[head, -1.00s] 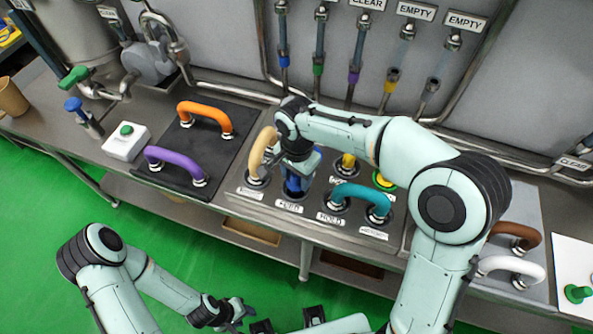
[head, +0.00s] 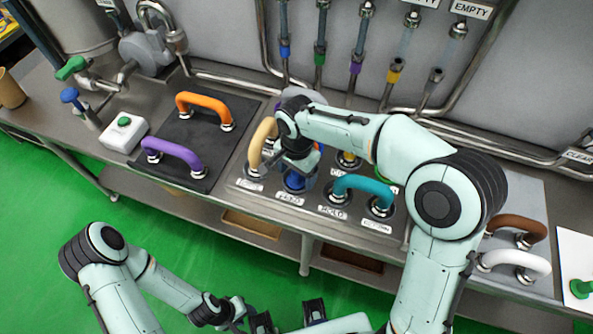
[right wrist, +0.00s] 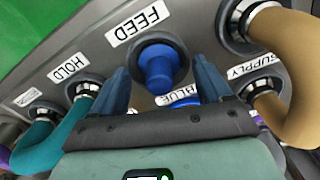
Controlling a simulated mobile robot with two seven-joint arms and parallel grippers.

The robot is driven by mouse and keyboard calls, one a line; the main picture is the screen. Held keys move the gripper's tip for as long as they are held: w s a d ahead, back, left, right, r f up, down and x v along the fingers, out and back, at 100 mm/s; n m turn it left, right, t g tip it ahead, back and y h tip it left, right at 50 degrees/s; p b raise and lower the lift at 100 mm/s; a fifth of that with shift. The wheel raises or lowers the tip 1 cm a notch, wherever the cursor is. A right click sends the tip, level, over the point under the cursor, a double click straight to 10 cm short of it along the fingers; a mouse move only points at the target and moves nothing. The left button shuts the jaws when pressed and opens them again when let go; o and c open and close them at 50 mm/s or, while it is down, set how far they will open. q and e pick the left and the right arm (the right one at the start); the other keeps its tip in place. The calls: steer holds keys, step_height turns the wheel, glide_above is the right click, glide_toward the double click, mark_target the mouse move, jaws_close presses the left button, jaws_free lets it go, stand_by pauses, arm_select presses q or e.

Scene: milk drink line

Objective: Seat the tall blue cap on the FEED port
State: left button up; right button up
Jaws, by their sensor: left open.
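The tall blue cap (right wrist: 158,66) stands upright at the FEED port (right wrist: 160,50), inside its dark ring, above the FEED label in the head view. I cannot tell how deep it sits. My right gripper (right wrist: 163,85) is open, with one finger on each side of the cap and a visible gap to each. In the head view the right gripper (head: 299,170) hangs over the port and partly hides the blue cap (head: 294,181). My left gripper (head: 289,312) is open and empty at the bottom edge, away from the bench.
A tan handle (head: 262,143) stands close beside the right gripper, and a teal handle (head: 364,187) on its other side. Purple (head: 174,154) and orange (head: 204,107) handles lie on a black mat (head: 188,132). Brown and white handles stand at the right.

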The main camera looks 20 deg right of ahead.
steer(key=shift+s+d, duration=0.1)
steer(key=shift+d, duration=0.05)
arm_select(q)
steer(key=shift+w+r+p, duration=0.35)
steer(key=shift+r+p, duration=0.1)
steer(key=shift+r, duration=0.1)
steer(key=shift+w+r+p, duration=0.3)
steer(key=shift+r+p, duration=0.15)
steer(key=shift+r, duration=0.1)
arm_select(e)
step_height(320, 180, up, 14)
steer(key=shift+f, duration=0.25)
